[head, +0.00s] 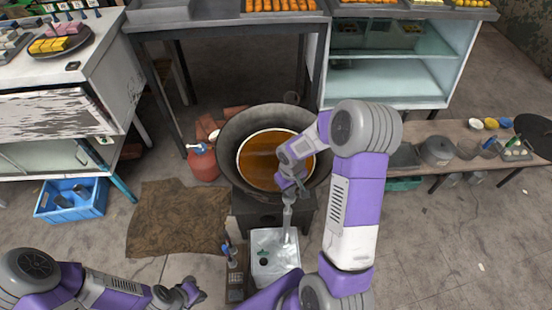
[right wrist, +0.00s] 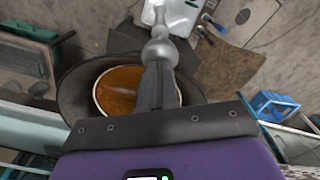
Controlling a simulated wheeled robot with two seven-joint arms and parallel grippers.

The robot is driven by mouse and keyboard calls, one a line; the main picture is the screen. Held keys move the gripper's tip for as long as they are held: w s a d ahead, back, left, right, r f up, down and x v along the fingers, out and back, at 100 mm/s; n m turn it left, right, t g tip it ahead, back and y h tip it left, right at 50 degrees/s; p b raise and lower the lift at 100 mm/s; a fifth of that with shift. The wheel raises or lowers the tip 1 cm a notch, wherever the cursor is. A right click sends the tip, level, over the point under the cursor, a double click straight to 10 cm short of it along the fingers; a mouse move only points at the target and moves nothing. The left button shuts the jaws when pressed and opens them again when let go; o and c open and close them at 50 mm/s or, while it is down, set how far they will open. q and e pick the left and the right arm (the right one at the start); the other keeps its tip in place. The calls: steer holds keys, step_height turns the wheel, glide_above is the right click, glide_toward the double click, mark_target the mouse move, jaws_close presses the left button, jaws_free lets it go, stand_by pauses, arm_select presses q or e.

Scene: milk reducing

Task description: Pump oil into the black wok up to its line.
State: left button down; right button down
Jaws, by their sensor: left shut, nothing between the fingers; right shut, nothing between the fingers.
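The black wok (head: 228,135) sits on a dark stove, holding orange-brown oil (head: 262,158). A pale ring line runs around the oil, whose edge appears close to it. A grey metal pump (head: 287,222) stands upright on a white oil container (head: 273,270) in front of the wok. My right gripper (head: 289,190) is shut and empty at the pump's top; in the right wrist view the pump knob (right wrist: 158,52) is right at its fingertips. I cannot tell whether they touch. My right arm hides part of the wok's right side. My left gripper (head: 190,293) is shut and empty at lower left.
A red gas cylinder (head: 203,162) stands left of the wok. A blue crate (head: 72,200) and a brown mat (head: 175,222) lie on the floor at left. A low bench (head: 460,133) with pots is at right. Food counters stand behind and left.

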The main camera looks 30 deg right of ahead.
steer(key=shift+f, duration=0.1)
steer(key=shift+f+b, duration=3.9)
steer(key=shift+f, duration=0.4)
steer(key=shift+r+p, duration=3.45)
steer(key=shift+r, duration=1)
steer(key=shift+f, duration=0.2)
steer(key=shift+f+b, duration=3.85)
steer(key=shift+f, duration=0.45)
step_height(320, 180, up, 9)
steer(key=p, duration=0.7)
steer(key=shift+f, duration=0.15)
